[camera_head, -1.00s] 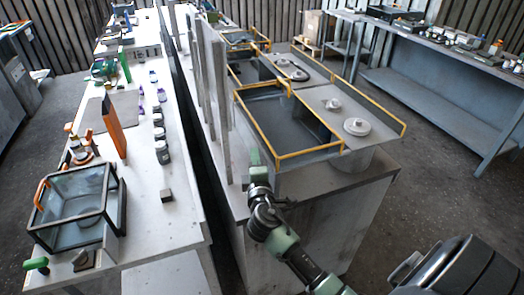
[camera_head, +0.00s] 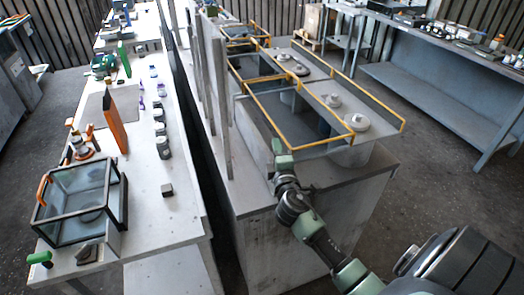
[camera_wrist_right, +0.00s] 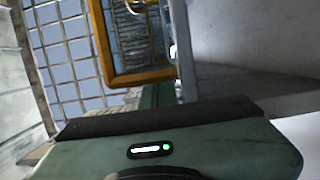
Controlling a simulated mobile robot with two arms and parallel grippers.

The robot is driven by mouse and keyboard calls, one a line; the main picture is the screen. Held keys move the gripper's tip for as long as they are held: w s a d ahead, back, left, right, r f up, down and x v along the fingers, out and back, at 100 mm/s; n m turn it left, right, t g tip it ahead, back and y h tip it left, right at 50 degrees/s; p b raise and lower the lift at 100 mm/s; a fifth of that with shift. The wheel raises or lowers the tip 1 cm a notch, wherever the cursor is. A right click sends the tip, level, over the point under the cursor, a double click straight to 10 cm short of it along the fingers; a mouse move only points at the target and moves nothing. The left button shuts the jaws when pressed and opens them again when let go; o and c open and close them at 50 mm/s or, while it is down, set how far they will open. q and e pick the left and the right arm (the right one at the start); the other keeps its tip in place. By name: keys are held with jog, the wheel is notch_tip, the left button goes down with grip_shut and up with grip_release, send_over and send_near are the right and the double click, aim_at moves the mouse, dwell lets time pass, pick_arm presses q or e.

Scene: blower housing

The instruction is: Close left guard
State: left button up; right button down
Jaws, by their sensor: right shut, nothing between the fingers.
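The blower housing stands on the grey bench, with a yellow-edged guard frame (camera_head: 267,119) at its near left. The frame encloses a dark recess, and its near corner lies close to my right gripper. I cannot tell the guard's exact angle. My right gripper (camera_head: 279,151) is shut and empty at that near left corner. Whether it touches the frame cannot be told. In the right wrist view a yellow frame corner (camera_wrist_right: 147,76) shows just beyond the gripper's green finger (camera_wrist_right: 157,96). The left gripper is out of view.
Grey upright posts (camera_head: 221,100) stand along the bench's left side. Round lidded parts (camera_head: 356,122) sit on the housing's right. A glass box (camera_head: 82,205) stands on the left table. A narrow gap separates the table and bench.

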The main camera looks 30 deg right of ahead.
jog(key=s+d+b, duration=0.1)
jog(key=s+d, duration=0.1)
jog(key=d, duration=0.8)
jog(key=s+d, duration=0.3)
jog(key=d, duration=0.7)
jog(key=shift+d+b, duration=0.25)
jog(key=shift+b, duration=0.1)
jog(key=shift+r, duration=0.15)
